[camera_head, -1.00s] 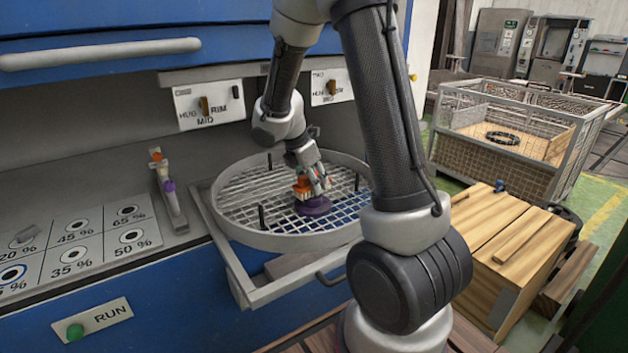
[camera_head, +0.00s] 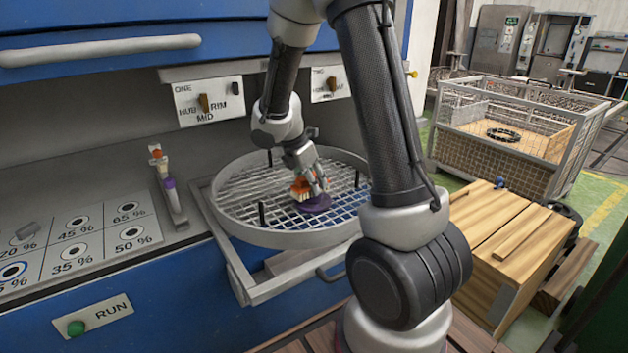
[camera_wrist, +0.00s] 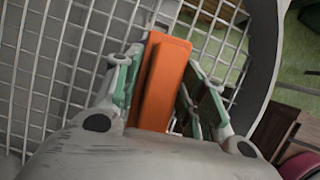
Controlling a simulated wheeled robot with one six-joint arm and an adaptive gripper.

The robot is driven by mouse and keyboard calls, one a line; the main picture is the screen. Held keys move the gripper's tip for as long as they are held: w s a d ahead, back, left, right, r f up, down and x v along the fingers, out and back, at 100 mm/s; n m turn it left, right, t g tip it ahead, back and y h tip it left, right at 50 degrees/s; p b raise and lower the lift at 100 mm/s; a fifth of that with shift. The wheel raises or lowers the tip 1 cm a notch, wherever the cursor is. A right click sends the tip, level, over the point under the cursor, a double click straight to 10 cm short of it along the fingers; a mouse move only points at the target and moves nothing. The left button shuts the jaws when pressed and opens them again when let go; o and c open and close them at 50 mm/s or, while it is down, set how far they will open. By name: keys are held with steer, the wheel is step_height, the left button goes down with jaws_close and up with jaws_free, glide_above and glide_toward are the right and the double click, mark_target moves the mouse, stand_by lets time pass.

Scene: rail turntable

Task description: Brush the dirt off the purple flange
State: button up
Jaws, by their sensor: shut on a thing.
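The purple flange (camera_head: 318,204) sits on the wire grid of the round turntable (camera_head: 226,226). My gripper (camera_head: 316,184) is over the flange, shut on an orange brush (camera_head: 300,187). The brush's lower end is at the top of the flange; whether it touches is hard to tell. In the wrist view the orange brush (camera_wrist: 165,80) stands between my two fingers, and the flange is hidden there. Any dirt on the flange is too small to make out.
Dark upright pegs (camera_head: 262,212) stand on the turntable. A holder with orange and purple parts (camera_head: 170,188) stands on the left ledge. A panel with percent labels (camera_head: 75,240), a RUN button (camera_head: 76,328) and a HUB/MID/RIM switch (camera_head: 206,103) are around. A wooden crate (camera_head: 510,245) stands at right.

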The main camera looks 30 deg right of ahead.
steer(key=shift+a, duration=0.95)
steer(key=shift+d+f, duration=0.1)
steer(key=shift+d, duration=2.35)
steer(key=shift+s+a, duration=0.1)
steer(key=shift+a, duration=2.35)
steer(key=shift+w+d, duration=0.2)
steer(key=shift+d, duration=2.25)
steer(key=shift+s+a+f, duration=0.1)
steer(key=shift+a, duration=1.15)
steer(key=shift+s+a, duration=0.1)
steer(key=shift+a, duration=1.1)
steer(key=shift+w+d, duration=0.2)
steer(key=shift+d, duration=2.3)
steer(key=shift+s+a, duration=0.2)
steer(key=shift+a, duration=2.3)
